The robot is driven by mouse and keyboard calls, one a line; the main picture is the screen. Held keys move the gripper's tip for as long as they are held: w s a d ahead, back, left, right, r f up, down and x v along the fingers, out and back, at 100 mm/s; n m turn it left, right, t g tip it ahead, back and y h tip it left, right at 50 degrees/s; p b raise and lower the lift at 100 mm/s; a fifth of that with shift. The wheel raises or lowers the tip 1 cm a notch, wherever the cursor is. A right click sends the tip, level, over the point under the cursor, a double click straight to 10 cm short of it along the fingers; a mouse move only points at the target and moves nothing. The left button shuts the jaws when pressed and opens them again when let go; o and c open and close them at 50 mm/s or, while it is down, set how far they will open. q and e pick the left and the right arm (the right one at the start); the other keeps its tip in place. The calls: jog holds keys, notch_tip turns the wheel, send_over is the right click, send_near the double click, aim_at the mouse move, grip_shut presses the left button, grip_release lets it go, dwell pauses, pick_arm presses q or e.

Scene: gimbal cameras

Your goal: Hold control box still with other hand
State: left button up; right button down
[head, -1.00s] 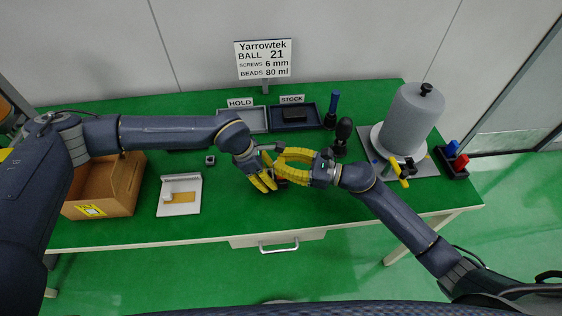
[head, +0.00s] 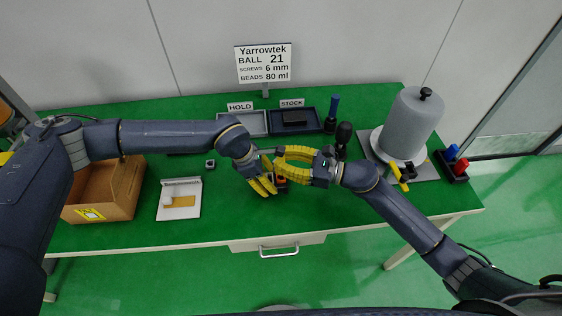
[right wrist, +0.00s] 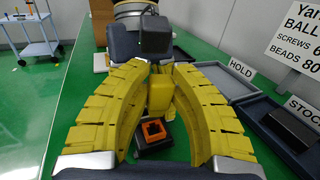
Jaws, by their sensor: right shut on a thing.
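A small black box (right wrist: 153,146) with an orange square part (right wrist: 153,131) sits low on the green table; I take it for the control box. In the head view its orange part (head: 281,181) shows beside the left fingers, partly hidden. My left gripper (head: 263,184) points down beside it, fingers close together; whether they grip it is unclear. My right gripper (head: 268,158) reaches in from the right, above the box, its bowed yellow fingers closing at the tips. In the right wrist view its tips (right wrist: 162,70) meet around the left gripper's yellow-and-dark end; what they grip is hidden.
Trays marked HOLD (head: 253,123) and STOCK (head: 293,128) lie behind. A cardboard box (head: 107,188) and a white tray (head: 180,212) stand left. A large grey cylinder (head: 409,124) stands right, with dark-handled tools (head: 343,134) near it. The table front is clear.

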pick_arm(q)
jog(key=shift+a+f, duration=0.1)
pick_arm(e)
jog(key=shift+r, duration=0.2)
pick_arm(q)
jog(key=o, duration=1.2)
jog(key=shift+c, duration=0.2)
pick_arm(e)
jog(key=shift+r, duration=0.25)
pick_arm(q)
jog(key=v, duration=1.2)
pick_arm(e)
jog(key=shift+r, duration=1.7)
